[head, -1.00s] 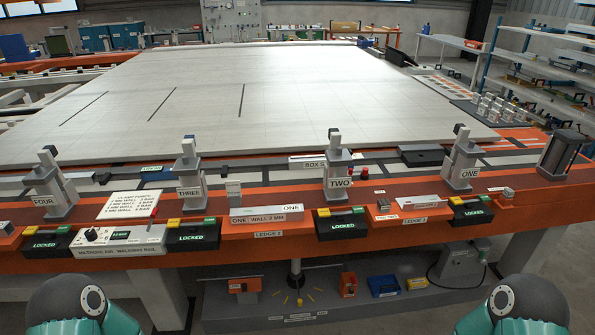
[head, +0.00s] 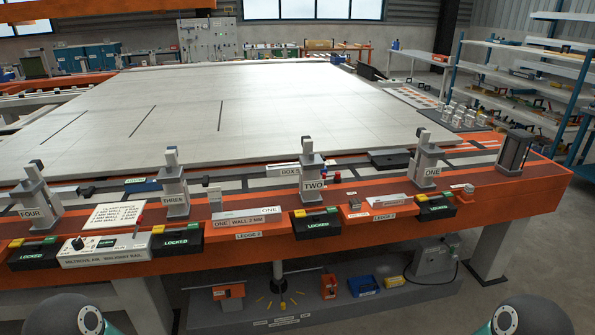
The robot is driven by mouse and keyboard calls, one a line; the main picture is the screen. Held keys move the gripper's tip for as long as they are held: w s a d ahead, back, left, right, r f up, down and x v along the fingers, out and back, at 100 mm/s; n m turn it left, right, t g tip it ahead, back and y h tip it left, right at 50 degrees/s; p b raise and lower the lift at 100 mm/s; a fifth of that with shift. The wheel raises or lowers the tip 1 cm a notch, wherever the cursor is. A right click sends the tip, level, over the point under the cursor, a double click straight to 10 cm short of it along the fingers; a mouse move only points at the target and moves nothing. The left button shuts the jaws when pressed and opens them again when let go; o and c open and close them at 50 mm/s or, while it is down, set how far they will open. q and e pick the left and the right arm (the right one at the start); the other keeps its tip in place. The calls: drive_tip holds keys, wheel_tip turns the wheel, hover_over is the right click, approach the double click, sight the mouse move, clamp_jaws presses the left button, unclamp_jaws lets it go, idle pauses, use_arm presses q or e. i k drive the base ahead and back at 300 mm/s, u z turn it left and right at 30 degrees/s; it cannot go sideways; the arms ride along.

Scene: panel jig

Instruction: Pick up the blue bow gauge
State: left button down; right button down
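I cannot pick out a blue bow gauge for sure in the head view. Small tools on the right-hand shelves (head: 545,75) and the back bench are too small to tell apart. A blue open bin (head: 363,286) on the low shelf under the rail is not a gauge. Neither of my grippers is in view. Only rounded teal and grey parts of my two arms show at the bottom left and bottom right edges.
A large pale panel (head: 220,110) lies on the orange jig. Numbered clamps, including clamp TWO (head: 313,185), and black LOCKED boxes line its near rail. A low shelf (head: 340,308) sits beneath. Grey floor is open at the right (head: 545,270).

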sight(132, 185)
drive_tip(key=i, duration=0.9)
drive_tip(key=u, duration=0.05)
